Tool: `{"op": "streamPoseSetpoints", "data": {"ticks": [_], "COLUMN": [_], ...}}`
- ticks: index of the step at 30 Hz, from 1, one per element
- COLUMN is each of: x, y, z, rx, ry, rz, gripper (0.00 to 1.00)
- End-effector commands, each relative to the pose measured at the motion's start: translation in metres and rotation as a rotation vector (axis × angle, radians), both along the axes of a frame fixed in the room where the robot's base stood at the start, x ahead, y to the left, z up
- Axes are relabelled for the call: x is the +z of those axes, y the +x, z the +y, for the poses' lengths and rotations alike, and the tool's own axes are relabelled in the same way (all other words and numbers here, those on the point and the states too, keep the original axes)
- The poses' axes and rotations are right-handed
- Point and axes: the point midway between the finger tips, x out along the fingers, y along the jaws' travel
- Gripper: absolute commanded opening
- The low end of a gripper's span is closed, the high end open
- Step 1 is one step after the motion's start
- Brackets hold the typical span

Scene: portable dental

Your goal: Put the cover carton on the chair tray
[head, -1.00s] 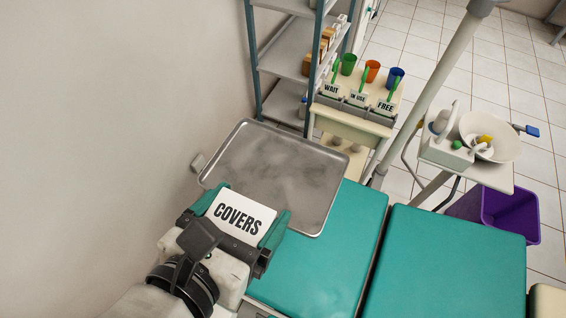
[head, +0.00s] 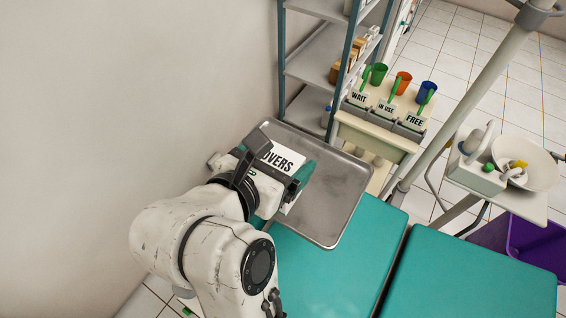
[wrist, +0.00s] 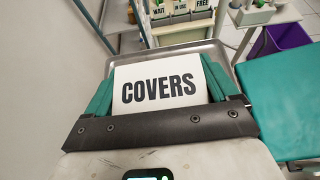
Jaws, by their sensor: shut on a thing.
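The cover carton (head: 283,158) is a white box marked COVERS, partly hidden behind my gripper in the head view. In the wrist view the carton (wrist: 160,88) sits between the two green fingers. My gripper (head: 287,165) is shut on it, and it also shows in the wrist view (wrist: 159,95). The chair tray (head: 335,205) is a grey metal tray with a raised rim. The carton is over the tray's left part in the head view. I cannot tell whether its underside touches the tray.
The teal chair (head: 335,260) lies in front of the tray. A shelf rack (head: 310,65) and a trolley (head: 375,140) with coloured cups stand behind. A pole (head: 480,85) and a basin (head: 525,165) are at the right. The tray's right part is bare.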

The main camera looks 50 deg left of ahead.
Motion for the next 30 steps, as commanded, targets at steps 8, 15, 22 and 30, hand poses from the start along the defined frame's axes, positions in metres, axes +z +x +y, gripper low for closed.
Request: {"op": "streamPoseSetpoints", "data": {"ticks": [8, 15, 22, 30], "x": [-0.023, -0.047, -0.059, -0.06], "y": [0.016, 0.019, 0.02, 0.02], "z": [0.011, 0.013, 0.013, 0.013], "rx": [0.002, 0.004, 0.002, 0.001], "ry": [0.001, -0.002, 0.003, 0.002], "rz": [-0.001, 0.001, -0.001, -0.001], "gripper": [0.54, 0.54, 0.54, 0.95]}}
